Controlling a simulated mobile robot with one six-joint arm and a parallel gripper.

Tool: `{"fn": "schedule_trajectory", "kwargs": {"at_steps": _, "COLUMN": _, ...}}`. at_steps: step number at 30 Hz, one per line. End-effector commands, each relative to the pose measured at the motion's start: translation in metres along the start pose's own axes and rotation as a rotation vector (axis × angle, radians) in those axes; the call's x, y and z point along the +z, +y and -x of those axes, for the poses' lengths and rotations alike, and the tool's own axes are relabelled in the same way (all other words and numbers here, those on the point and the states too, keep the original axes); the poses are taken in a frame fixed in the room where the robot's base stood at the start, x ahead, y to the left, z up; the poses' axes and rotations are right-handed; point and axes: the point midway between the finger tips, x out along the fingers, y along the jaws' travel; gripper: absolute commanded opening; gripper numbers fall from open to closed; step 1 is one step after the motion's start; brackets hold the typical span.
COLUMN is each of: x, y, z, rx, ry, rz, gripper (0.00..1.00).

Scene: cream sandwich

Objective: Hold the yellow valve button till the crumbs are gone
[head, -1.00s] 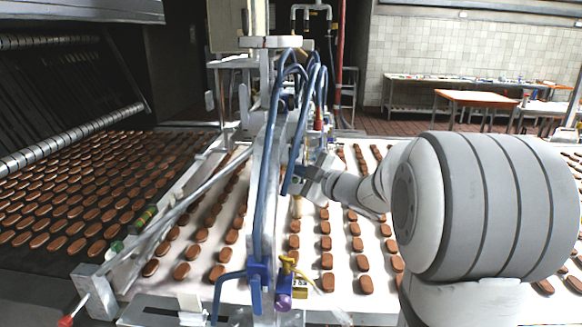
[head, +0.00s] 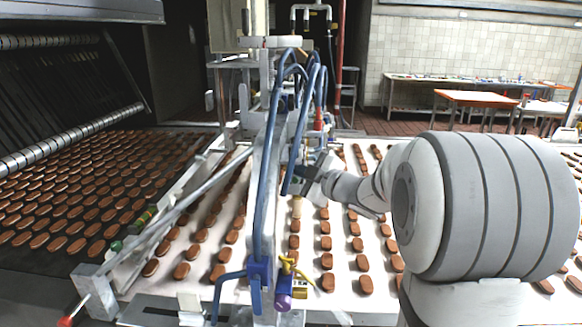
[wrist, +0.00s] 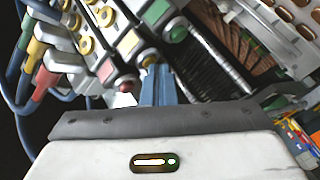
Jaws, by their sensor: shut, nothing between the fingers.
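In the wrist view, my gripper (wrist: 158,70) is shut and empty, its two blue-grey fingers side by side. Its tips are at a small round yellow button (wrist: 150,58) on a grey valve block, partly covering it. I cannot tell whether they touch or press it. A red button (wrist: 126,84) sits to the left of the tips and a green button (wrist: 177,33) above right. In the head view, my gripper (head: 304,180) reaches the blue-hosed machine from the right; the buttons are not discernible there. I cannot make out any crumbs.
Several brass-coloured round fittings (wrist: 86,46) and coloured hose plugs lie left of the button. Rows of brown biscuits (head: 326,243) cover the white belt below the arm. Blue hoses (head: 268,170) run down the machine close to my gripper.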

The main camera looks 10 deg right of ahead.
Motion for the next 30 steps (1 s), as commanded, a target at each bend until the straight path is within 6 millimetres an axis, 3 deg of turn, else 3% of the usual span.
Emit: {"fn": "schedule_trajectory", "kwargs": {"at_steps": 30, "x": -0.014, "y": -0.014, "z": 0.019, "rx": 0.001, "ry": 0.0, "rz": 0.001, "gripper": 0.0}}
